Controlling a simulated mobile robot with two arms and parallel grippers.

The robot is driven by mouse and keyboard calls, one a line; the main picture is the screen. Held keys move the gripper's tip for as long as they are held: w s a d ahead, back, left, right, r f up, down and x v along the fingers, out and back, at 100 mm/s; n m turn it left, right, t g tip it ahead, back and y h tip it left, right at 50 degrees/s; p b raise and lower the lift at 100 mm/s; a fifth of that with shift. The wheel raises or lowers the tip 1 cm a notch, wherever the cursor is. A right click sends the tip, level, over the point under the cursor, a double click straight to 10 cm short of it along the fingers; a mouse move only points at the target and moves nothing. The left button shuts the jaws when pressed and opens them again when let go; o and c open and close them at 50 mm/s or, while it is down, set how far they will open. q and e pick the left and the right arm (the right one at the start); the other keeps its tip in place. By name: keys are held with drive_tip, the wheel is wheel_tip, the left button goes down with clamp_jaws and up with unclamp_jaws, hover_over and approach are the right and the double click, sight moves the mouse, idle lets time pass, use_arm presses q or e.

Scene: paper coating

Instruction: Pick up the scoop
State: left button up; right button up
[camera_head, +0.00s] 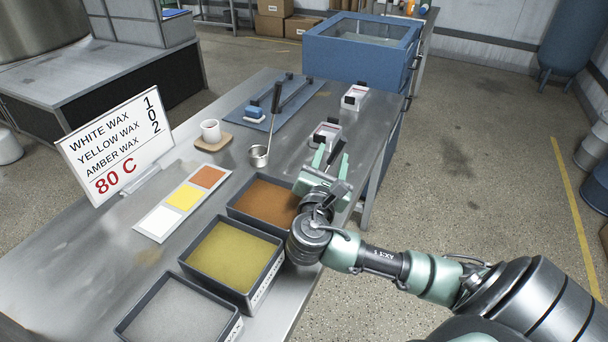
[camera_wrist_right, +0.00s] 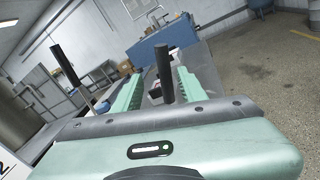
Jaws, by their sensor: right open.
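My right gripper (camera_head: 332,157) is open beside the amber wax tray (camera_head: 266,203), over the table's right edge. A dark upright handle (camera_wrist_right: 163,72) stands between its two spread fingers in the right wrist view, apart from both. It looks like the scoop's handle; its lower end is hidden behind the gripper. A metal ladle with a round cup (camera_head: 259,156) and long dark handle stands farther left on the table. Its handle appears at left in the right wrist view (camera_wrist_right: 66,65). My left gripper is out of view.
Yellow (camera_head: 233,256) and white (camera_head: 178,310) wax trays stand in the foreground. A sign (camera_head: 117,147), color card (camera_head: 181,203), white cup (camera_head: 211,131) and blue board (camera_head: 253,116) are on the table (camera_head: 100,253). Two small white devices stand near its right edge.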

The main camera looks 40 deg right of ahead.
drive_tip(key=d, duration=0.1)
drive_tip(key=w+d, duration=0.1)
drive_tip(key=shift+d+r, duration=0.2)
drive_tip(key=shift+d, duration=0.2)
drive_tip(key=x, duration=0.2)
drive_tip(key=p+x, duration=0.1)
drive_tip(key=shift+w+d+f, duration=0.1)
drive_tip(key=shift+w+f, duration=0.15)
drive_tip(key=shift+f, duration=0.05)
clamp_jaws()
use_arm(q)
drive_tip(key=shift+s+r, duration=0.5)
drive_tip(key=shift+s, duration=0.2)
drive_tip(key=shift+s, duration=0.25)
